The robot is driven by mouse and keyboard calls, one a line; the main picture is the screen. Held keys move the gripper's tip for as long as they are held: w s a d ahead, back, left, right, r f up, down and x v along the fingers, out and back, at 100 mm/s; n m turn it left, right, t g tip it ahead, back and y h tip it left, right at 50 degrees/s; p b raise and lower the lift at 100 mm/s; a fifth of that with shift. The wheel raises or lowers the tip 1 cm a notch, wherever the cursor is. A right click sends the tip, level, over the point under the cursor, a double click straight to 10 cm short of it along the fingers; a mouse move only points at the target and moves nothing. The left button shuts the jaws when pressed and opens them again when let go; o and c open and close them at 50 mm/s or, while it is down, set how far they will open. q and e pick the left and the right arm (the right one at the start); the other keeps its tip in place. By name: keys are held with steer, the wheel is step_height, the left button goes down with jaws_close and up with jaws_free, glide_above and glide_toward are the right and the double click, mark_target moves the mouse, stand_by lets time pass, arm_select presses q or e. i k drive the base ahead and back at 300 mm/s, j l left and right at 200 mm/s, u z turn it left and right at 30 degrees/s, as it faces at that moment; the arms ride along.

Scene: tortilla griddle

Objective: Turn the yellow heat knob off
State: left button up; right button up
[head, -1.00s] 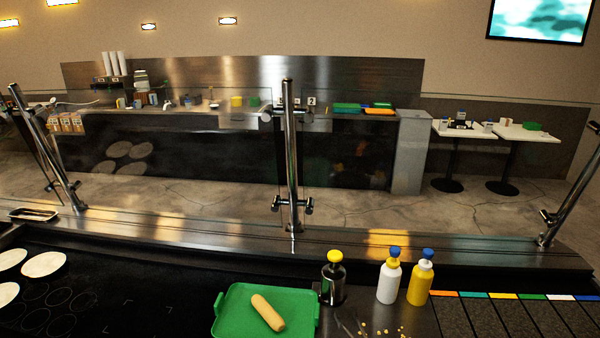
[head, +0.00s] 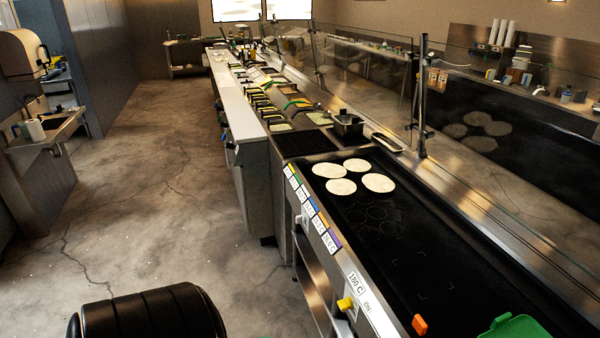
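The yellow heat knob (head: 345,304) sits on the front face of the griddle, low in the head view and right of the middle. A white label reading about "180 C" (head: 357,283) is just above it, and an "ON" label (head: 367,307) is beside it. The black griddle top (head: 400,235) spreads to the right, with several pale tortillas (head: 341,186) at its far end.
An orange piece (head: 420,324) stands at the griddle's near edge, with part of a green tray (head: 515,328) to its right. Coloured labels (head: 312,219) line the front edge. A glass guard's post (head: 421,95) rises behind. The floor (head: 150,200) left of the counter is open.

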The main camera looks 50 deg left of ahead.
mark_target(347, 302)
steer(key=u, duration=1.3)
